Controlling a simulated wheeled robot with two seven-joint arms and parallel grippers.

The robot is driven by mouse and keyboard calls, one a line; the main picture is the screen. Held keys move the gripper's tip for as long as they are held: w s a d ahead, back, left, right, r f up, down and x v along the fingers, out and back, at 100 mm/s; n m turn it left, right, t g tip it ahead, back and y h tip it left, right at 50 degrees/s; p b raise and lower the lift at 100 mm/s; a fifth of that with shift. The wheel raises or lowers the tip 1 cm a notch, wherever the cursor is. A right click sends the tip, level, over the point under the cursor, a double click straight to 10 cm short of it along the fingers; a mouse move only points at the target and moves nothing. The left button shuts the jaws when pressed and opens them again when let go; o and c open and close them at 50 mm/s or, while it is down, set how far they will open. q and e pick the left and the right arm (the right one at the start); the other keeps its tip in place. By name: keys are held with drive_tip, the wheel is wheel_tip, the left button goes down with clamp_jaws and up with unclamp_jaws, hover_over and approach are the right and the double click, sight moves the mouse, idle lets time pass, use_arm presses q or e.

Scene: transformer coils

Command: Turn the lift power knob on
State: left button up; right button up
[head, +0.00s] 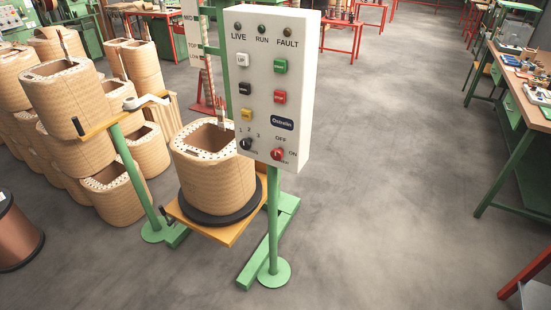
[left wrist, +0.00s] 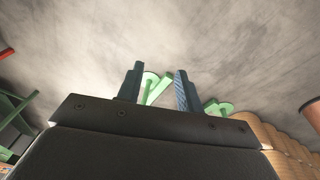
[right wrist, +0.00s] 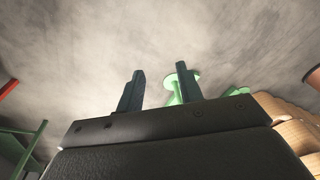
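The control panel (head: 262,112) is a pale box on a green post, in the middle of the head view. The red power knob (head: 277,154) is at its lower right, with OFF and ON labels beside it; its exact setting is too small to tell. A black knob (head: 246,144) with marks 1, 2, 3 is to its left. Neither gripper shows in the head view. In the left wrist view my left gripper (left wrist: 160,82) has its fingers apart and nothing between them. In the right wrist view my right gripper (right wrist: 160,80) is also open and empty.
A wound coil (head: 222,175) stands on a black disc on the lift's yellow platform (head: 213,231), behind the panel. More coils (head: 65,105) are stacked at the left. A green workbench (head: 497,175) stands at the right. The floor (head: 390,170) between panel and bench is clear.

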use_arm(q)
drive_tip(key=shift+o, duration=0.2)
use_arm(e)
drive_tip(key=shift+w+r, duration=0.1)
drive_tip(key=shift+w, duration=0.2)
